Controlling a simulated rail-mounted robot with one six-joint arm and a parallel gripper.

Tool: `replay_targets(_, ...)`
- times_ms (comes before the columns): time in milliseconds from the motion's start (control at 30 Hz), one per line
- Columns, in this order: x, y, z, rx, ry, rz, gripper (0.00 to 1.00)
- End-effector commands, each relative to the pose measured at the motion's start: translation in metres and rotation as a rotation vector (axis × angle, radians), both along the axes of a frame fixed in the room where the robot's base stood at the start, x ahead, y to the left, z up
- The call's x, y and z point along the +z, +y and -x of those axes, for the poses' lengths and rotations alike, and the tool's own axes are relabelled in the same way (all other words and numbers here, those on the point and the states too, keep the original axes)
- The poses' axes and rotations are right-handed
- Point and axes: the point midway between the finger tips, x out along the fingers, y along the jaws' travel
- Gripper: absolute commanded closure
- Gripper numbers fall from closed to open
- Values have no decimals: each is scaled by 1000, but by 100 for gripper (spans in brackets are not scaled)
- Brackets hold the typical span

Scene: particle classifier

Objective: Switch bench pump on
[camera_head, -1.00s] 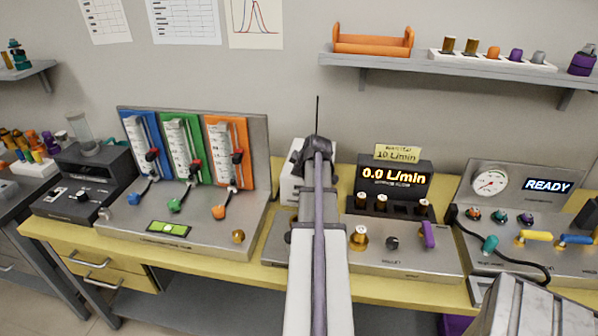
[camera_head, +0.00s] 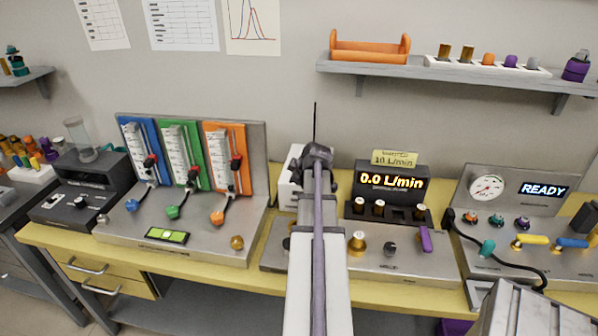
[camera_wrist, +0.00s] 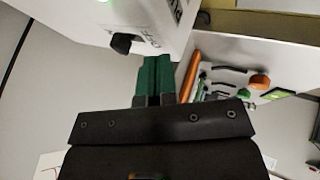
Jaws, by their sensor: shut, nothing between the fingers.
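A white box, apparently the bench pump, shows in the wrist view (camera_wrist: 150,18) with a black knob (camera_wrist: 122,43), dark lettering and a green light at the top edge. It also shows in the head view (camera_head: 288,195), partly hidden behind my arm; its knob cannot be seen there. My gripper (camera_wrist: 154,62) has green fingers, shut and empty. In the wrist view the fingertips lie just below and right of the knob; whether they touch the box cannot be told. In the head view my arm hides the gripper.
A flowmeter panel (camera_head: 256,130) with blue, green and orange columns stands left of my arm. A console with a 0.0 L/min display (camera_head: 390,181) and a purple lever (camera_head: 426,239) stands right. A READY station (camera_head: 510,200) is further right. A shelf (camera_head: 440,75) hangs above.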

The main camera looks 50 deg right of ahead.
Motion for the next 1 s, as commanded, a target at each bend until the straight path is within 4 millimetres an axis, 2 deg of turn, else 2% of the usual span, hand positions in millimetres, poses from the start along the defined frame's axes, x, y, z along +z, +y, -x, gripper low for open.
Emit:
replay_targets(33,26,4,8,-2,0,-1,100)
replay_targets(200,58,15,31,-2,-1,-1,100)
replay_targets(300,69,19,40,-1,0,-1,100)
replay_targets(433,72,21,46,0,0,0,100)
replay_targets(867,70,21,45,-4,-1,-4,100)
replay_targets(1000,67,25,48,-116,-18,-106,100)
